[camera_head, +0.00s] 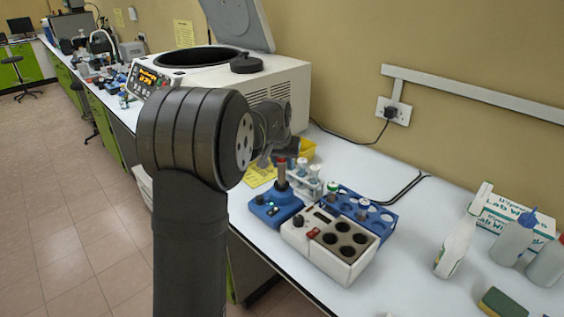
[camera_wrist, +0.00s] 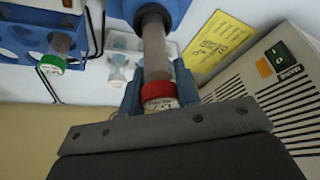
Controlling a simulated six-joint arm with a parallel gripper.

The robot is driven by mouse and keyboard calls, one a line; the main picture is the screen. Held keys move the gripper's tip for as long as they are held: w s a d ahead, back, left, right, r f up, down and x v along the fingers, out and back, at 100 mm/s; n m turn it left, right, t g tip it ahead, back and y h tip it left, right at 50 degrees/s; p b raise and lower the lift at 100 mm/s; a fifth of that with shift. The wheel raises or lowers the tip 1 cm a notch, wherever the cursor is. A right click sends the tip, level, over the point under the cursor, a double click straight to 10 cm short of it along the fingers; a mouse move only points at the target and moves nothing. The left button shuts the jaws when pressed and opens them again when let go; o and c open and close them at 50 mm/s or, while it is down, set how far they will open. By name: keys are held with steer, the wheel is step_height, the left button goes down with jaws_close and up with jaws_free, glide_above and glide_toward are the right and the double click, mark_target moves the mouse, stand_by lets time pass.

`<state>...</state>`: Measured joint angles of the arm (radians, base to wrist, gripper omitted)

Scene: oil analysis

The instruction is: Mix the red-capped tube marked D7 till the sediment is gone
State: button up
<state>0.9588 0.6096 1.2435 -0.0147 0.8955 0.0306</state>
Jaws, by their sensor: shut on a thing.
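The red-capped tube (camera_head: 281,168) stands upright over the blue mixer (camera_head: 270,211) in the head view. Its red cap (camera_wrist: 158,89) is close in the wrist view, with a mark on top too blurred to read surely. My gripper (camera_wrist: 158,97) is shut on the tube just at the cap, one finger on each side. The tube's brownish body (camera_wrist: 155,45) runs to the blue mixer (camera_wrist: 182,8) at the top of the wrist view. Its lower end meets the mixer's top, and whether sediment is inside cannot be told.
A blue rack (camera_head: 385,222) holds capped tubes, one green-capped (camera_wrist: 52,63). A white block with round wells (camera_head: 318,262) stands in front. A small clear rack (camera_head: 296,186) is behind the mixer. The open centrifuge (camera_head: 285,78) stands left.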

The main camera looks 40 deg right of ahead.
steer(key=shift+r, duration=4.5)
steer(key=w+a+f+n+y, duration=0.1)
steer(key=w+a+f+n, duration=0.1)
steer(key=w+a+f, duration=0.55)
steer(key=w+a+f+n+t, duration=0.1)
steer(key=w+a+f+n, duration=0.2)
steer(key=a, duration=0.7)
steer(key=w+a+f+n+y, duration=0.1)
steer(key=w+a+f, duration=0.4)
steer(key=w+a, duration=0.3)
steer(key=s+a+f+n, duration=0.1)
steer(key=a+f, duration=0.3)
steer(key=a, duration=0.6)
steer(key=s+a+f+n+y, duration=0.1)
steer(key=a+f, duration=0.3)
steer(key=a, duration=0.5)
steer(key=s+a+f+n+t, duration=0.1)
steer(key=a+f+n, duration=0.2)
steer(key=a, duration=0.7)
steer(key=shift+a+f+y, duration=0.3)
steer(key=shift+f+y, duration=0.1)
steer(key=shift+f, duration=0.15)
